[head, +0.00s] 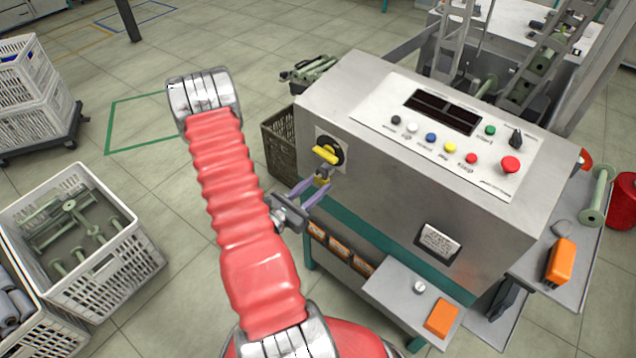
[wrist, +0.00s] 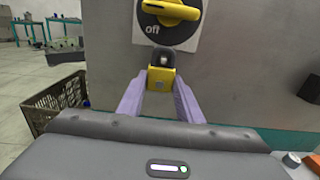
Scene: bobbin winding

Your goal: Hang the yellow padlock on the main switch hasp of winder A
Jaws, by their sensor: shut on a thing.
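The yellow padlock (wrist: 157,82) is between the two purple fingers of my gripper (wrist: 158,95), which is shut on it. Its upper part is dark and lies just under the switch in the wrist view. In the head view the padlock (head: 322,181) shows small at the tips of my gripper (head: 318,186). The main switch has a yellow handle (wrist: 170,12) on a black disc (wrist: 168,28) marked "off", on a pale plate. The switch handle (head: 325,154) also shows in the head view. I cannot tell whether the shackle passes through the hasp.
The grey winder cabinet (head: 400,190) carries a sloped button panel (head: 440,140). A dark crate (head: 279,140) stands left of the cabinet. A shelf with an orange box (head: 441,318) juts out at the lower right. White crates (head: 125,275) stand on the left floor.

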